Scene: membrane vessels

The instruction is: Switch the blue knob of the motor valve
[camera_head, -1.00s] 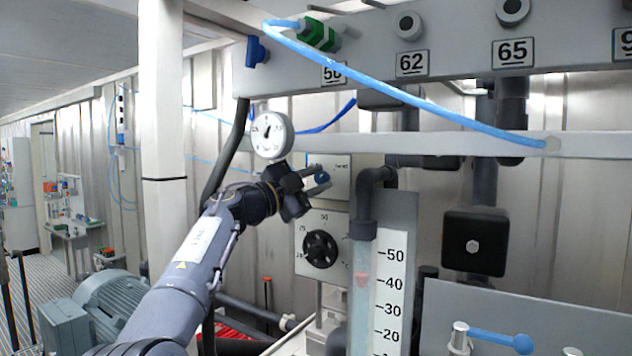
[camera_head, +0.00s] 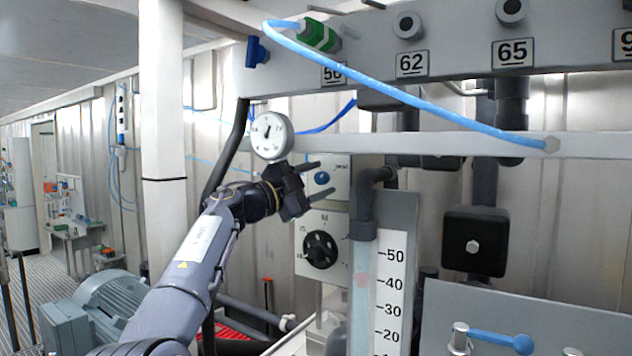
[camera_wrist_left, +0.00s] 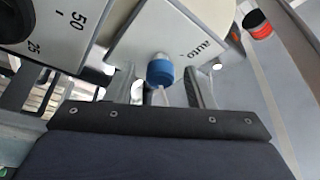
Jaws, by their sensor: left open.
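The blue knob (camera_head: 322,178) sits on a white motor valve box (camera_head: 341,172) right of the white pillar. My left gripper (camera_head: 326,177) is open, and its two fingers reach toward the box, one above the knob and one below it in the head view. In the left wrist view the blue knob (camera_wrist_left: 160,70) shows between the spread fingers (camera_wrist_left: 163,85), with the word "auto" on the white panel beside it. The fingers appear apart from the knob; how deep they reach around it is hard to tell. My right gripper is not in view.
A black dial (camera_head: 320,248) on a white plate is just below the knob box. A round gauge (camera_head: 269,136) hangs above my left wrist. A dark pipe (camera_head: 364,205) and a scaled flow tube (camera_head: 391,285) stand close at the right. A blue hose (camera_head: 420,103) crosses above.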

